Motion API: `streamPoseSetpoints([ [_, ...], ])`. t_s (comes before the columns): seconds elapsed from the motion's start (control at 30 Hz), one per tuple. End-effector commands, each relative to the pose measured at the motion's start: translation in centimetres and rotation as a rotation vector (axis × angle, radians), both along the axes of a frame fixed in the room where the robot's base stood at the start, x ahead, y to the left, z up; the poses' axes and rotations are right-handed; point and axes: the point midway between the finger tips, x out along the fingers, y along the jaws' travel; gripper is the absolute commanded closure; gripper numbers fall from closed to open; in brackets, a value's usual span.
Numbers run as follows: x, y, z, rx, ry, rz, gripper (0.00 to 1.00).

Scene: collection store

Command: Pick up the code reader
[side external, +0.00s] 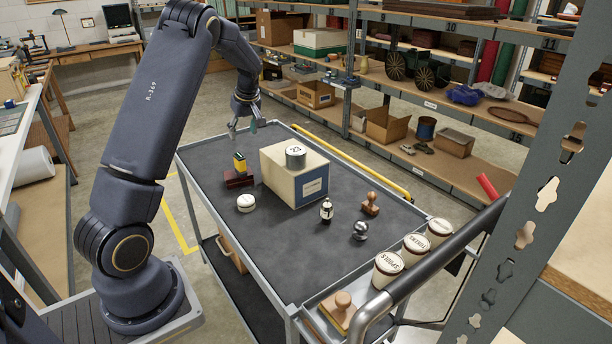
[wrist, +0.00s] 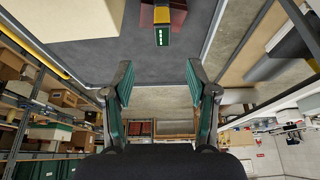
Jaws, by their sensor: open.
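A small yellow and dark device, which looks like the code reader (side external: 240,163), stands on or against a dark red block (side external: 238,180) near the far left part of the cart top. In the wrist view the code reader (wrist: 162,24) is at the top middle, its end showing green marks, with the dark red block (wrist: 178,16) around it. My gripper (side external: 243,131) is over the far left end of the cart, above and apart from the reader. In the wrist view my gripper (wrist: 159,80) has its two green-padded fingers wide apart with nothing between them.
A large cream box (side external: 294,178) with a round tin (side external: 295,157) on top stands right of the reader. A white round tin (side external: 245,203) is nearer the front. A small bottle (side external: 326,210), a wooden stamp (side external: 370,204) and a metal knob-like piece (side external: 360,230) stand farther right.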

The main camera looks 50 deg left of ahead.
Motion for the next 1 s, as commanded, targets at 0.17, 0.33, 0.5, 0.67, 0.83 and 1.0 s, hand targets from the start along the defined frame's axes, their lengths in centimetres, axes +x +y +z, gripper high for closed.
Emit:
streamPoseSetpoints([
  [0.17, -0.4, 1.3, -2.9, -0.006, 0.007, 0.008, 0.42],
  [0.33, -0.4, 2.8, -6.8, -0.006, 0.007, 0.008, 0.42],
  [0.5, -0.3, 4.0, -9.7, -0.005, 0.004, 0.005, 0.42],
  [0.67, -0.3, 4.5, -10.8, -0.003, 0.003, 0.004, 0.42],
  [0.83, -0.4, 5.1, -12.8, -0.006, 0.006, 0.005, 0.42],
  [1.0, -0.4, 6.1, -15.1, -0.005, 0.004, 0.005, 0.42],
])
